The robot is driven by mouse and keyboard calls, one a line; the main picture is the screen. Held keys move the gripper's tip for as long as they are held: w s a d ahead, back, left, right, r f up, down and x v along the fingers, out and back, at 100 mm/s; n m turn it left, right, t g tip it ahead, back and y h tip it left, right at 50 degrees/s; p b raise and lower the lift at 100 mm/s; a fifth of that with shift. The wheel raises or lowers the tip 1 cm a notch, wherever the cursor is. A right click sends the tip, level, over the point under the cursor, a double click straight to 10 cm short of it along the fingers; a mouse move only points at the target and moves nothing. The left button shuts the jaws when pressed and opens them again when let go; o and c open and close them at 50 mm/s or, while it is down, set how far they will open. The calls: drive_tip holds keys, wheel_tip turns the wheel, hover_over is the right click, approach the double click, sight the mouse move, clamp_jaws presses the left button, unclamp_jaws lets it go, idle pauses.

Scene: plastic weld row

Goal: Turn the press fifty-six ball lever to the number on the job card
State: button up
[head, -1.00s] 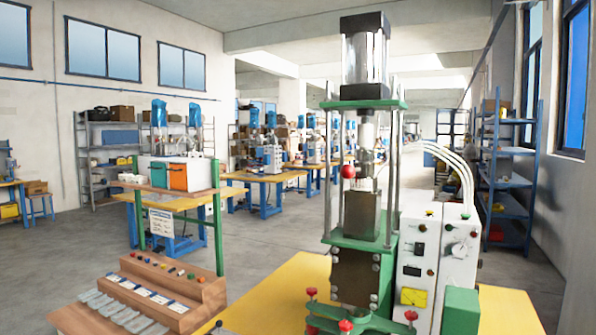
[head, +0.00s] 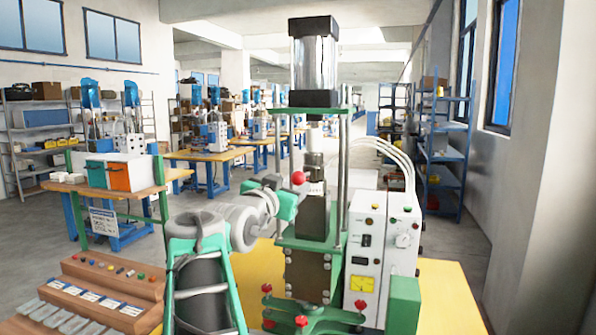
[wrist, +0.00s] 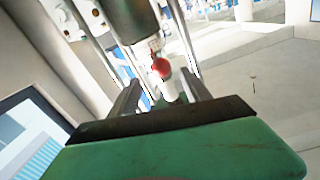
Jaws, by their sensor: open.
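The press (head: 312,205) stands on a yellow bench, with a tall metal cylinder on top and green plates. Its lever ends in a red ball (head: 298,178) at the press's left side. My gripper (head: 299,191) is right by the ball in the head view, partly hiding the lever's surroundings. In the wrist view the red ball (wrist: 161,67) shows just beyond the open fingers of my gripper (wrist: 161,92), roughly centred between them. I cannot tell whether they touch it. A white card (head: 103,222) with print hangs on the green rack at left; its text is too small to read.
A white control box (head: 380,255) with knobs and hoses stands right of the press. A stepped wooden holder (head: 110,285) with small parts and labels sits at lower left. Red-knobbed clamps (head: 301,320) stand at the press's front.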

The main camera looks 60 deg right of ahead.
sight(295, 181)
drive_tip(key=d+p, duration=0.1)
drive_tip(key=d, duration=0.1)
drive_tip(key=d+p, duration=0.1)
drive_tip(key=d, duration=0.1)
drive_tip(key=w+d+p, duration=0.1)
drive_tip(key=d, duration=0.2)
drive_tip(key=shift+f, duration=0.1)
clamp_jaws()
idle(0.3)
idle(0.8)
